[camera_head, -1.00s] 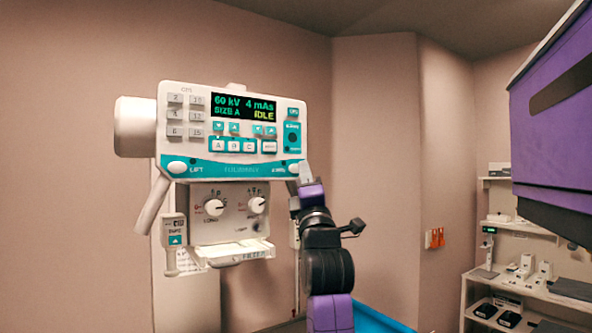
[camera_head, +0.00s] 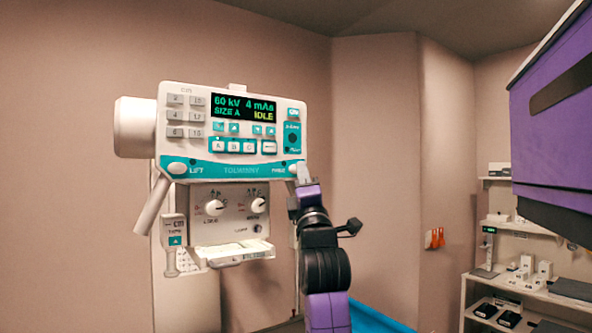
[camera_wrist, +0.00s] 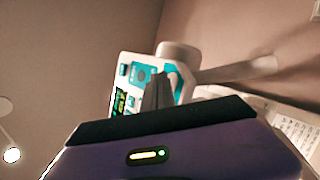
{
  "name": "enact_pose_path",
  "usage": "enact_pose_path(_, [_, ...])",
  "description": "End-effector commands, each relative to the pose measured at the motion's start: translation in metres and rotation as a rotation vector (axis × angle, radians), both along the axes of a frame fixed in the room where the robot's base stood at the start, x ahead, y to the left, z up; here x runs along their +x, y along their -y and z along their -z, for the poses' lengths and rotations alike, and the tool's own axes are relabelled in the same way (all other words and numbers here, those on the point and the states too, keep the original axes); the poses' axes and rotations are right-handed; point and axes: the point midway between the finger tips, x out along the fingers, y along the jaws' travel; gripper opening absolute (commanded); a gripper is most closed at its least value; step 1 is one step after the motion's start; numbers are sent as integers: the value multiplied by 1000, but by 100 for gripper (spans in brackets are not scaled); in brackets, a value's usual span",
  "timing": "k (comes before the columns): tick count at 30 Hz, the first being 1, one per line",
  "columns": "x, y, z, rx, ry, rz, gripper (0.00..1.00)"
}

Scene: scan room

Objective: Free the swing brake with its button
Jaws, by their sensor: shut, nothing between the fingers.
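The white control head (camera_head: 232,130) hangs in front of the wall, with a lit display (camera_head: 243,107) reading 60 kV, 4 mAs, SIZE A, IDLE. Its teal lower band has a white oval button labelled LIFT (camera_head: 177,168) at the left and a second white oval button (camera_head: 293,168) at the right, whose label is too small to read surely. My gripper (camera_head: 303,173) is shut and empty, its tip close beside the right oval button. I cannot tell whether they touch. In the wrist view the shut fingers (camera_wrist: 160,92) stand before the teal-and-white panel and hide part of it.
A white handle (camera_head: 152,205) slopes down at the head's left. Below the head are a dial panel (camera_head: 228,225) and a small tray (camera_head: 235,253). A large purple-sided body (camera_head: 562,120) fills the upper right. White shelves (camera_head: 530,285) stand at the back right.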

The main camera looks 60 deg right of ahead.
Motion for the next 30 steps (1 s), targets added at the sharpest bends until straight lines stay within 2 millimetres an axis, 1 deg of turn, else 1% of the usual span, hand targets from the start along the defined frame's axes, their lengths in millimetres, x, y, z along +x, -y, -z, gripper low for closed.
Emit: enact_pose_path(30, [7,4,0,0,0,-1,0])
